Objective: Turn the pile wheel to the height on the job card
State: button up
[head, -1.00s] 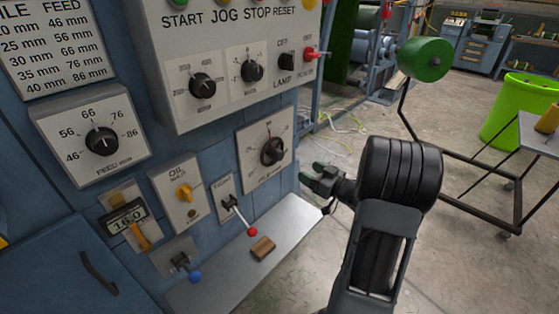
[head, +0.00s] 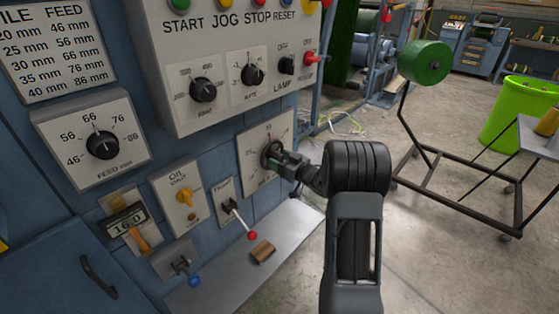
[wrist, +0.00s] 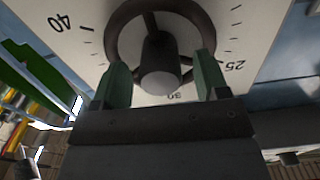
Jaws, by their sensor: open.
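The pile wheel (head: 271,154) is a dark round wheel on a pale dial plate on the blue machine face. In the wrist view the wheel (wrist: 113,40) is a black ring with a thick central bar or hub, and 40, 30 and 25 show on the dial around it. My gripper (head: 286,160) is at the wheel, partly covering it. In the wrist view my gripper (wrist: 164,75) is open, one green finger on each side of the hub. I cannot tell whether they touch it. The wheel's pointer is unclear. I cannot make out a job card.
A pile and feed chart (head: 62,45) hangs at upper left above the feed knob (head: 103,145). A display (head: 127,221) reads 16.0. A red-tipped lever (head: 240,219) and a sloping shelf with a brown block (head: 263,251) lie below the wheel.

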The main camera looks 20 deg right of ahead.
dwell(0.3)
jog(key=c, duration=0.9)
jog(key=shift+c, duration=0.2)
